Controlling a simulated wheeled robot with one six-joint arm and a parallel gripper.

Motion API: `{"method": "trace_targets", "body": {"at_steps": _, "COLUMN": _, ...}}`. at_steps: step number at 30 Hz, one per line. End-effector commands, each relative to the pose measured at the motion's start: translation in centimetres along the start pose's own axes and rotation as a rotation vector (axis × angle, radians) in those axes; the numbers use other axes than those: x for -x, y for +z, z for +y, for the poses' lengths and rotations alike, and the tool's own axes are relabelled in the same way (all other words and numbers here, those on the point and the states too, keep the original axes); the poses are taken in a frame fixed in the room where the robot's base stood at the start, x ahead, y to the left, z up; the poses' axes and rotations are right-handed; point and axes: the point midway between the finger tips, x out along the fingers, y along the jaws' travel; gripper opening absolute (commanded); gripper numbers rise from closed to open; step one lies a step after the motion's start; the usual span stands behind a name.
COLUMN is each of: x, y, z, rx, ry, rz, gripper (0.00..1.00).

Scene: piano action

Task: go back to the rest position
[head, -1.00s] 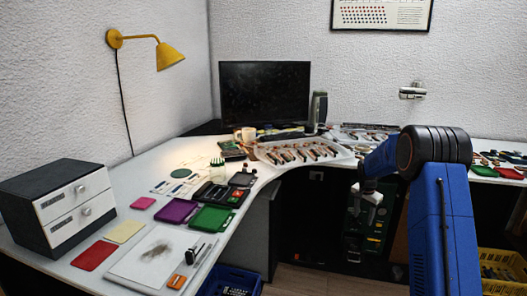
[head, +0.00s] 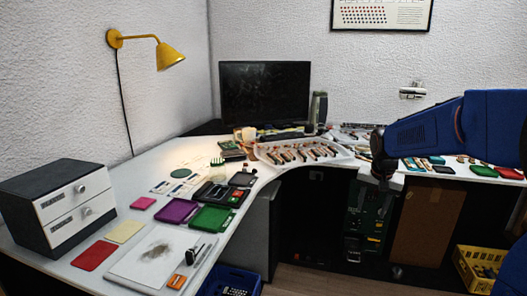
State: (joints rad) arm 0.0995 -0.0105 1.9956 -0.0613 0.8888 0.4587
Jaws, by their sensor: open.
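My blue arm reaches in from the right edge. My gripper (head: 384,184) is at its end, small and partly hidden by the dark wrist joint. It hangs in front of the table edge, right of the tray of piano parts, and is open. Nothing shows between its fingers.
The white table (head: 152,206) curves from left to back right. On it are a drawer box (head: 62,205), a purple tray (head: 177,211), a green tray (head: 212,219) and a clear tray of parts (head: 345,157). A blue crate (head: 228,283) and yellow crate (head: 480,268) stand below.

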Motion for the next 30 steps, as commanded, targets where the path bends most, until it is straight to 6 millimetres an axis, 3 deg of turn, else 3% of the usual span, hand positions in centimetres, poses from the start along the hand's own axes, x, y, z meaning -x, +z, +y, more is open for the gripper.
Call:
{"method": "trace_targets", "body": {"at_steps": 6, "x": 4.0, "y": 5.8, "z": 1.5, "rx": 0.089, "ry": -0.024, "rz": 0.023, "gripper": 0.48}}
{"method": "trace_targets", "body": {"at_steps": 15, "x": 7.4, "y": 13.9, "z": 4.1, "rx": 0.215, "ry": -0.051, "rz": 0.052, "gripper": 0.48}}
{"method": "trace_targets", "body": {"at_steps": 23, "x": 8.9, "y": 20.9, "z": 6.6, "rx": 0.322, "ry": -0.075, "rz": 0.08, "gripper": 0.48}}
{"method": "trace_targets", "body": {"at_steps": 30, "x": 9.0, "y": 27.2, "z": 9.0, "rx": 0.422, "ry": -0.095, "rz": 0.105, "gripper": 0.48}}
